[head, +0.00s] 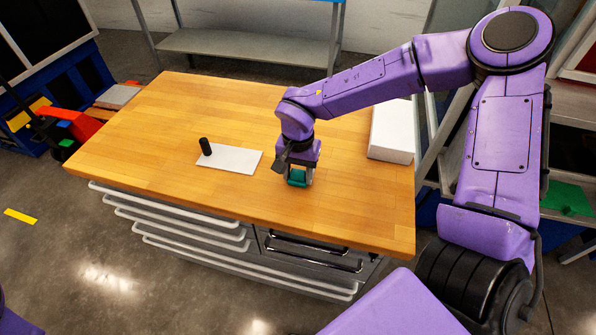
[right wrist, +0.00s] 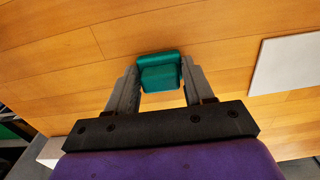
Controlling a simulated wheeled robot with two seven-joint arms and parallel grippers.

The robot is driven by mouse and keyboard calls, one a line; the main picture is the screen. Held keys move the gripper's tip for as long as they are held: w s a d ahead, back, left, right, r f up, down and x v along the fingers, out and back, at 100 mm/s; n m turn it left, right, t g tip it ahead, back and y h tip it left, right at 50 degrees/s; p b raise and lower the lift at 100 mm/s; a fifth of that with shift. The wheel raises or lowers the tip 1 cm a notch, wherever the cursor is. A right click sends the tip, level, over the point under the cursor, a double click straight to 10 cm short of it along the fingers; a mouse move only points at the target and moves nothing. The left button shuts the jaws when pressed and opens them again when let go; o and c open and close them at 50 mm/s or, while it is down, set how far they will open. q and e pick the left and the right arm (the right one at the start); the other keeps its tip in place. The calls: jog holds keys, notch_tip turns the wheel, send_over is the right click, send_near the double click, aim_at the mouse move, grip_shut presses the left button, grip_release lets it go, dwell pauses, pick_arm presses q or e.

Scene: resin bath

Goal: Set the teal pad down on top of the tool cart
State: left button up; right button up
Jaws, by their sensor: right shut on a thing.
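The teal pad (head: 297,178) is small and block-like. It is between the fingers of my right gripper (head: 299,179), which is shut on it, over the front right part of the tool cart's wooden top (head: 350,215). In the right wrist view the teal pad (right wrist: 159,72) sits between the two grey fingertips with the wood behind it. I cannot tell whether the pad touches the top. My left gripper is not in view.
A white flat plate (head: 232,160) and a small black cylinder (head: 205,146) are on the cart top, left of my right gripper. A white box (head: 391,135) stands at the right edge. The left part of the top is clear. Drawers with pale handles (head: 185,225) line the front.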

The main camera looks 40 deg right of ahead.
aim_at(298, 172)
jog(key=o, duration=1)
jog(key=shift+f, duration=0.15)
notch_tip(298, 172, up, 12)
jog(key=shift+r+p, duration=0.2)
jog(key=shift+p, duration=0.2)
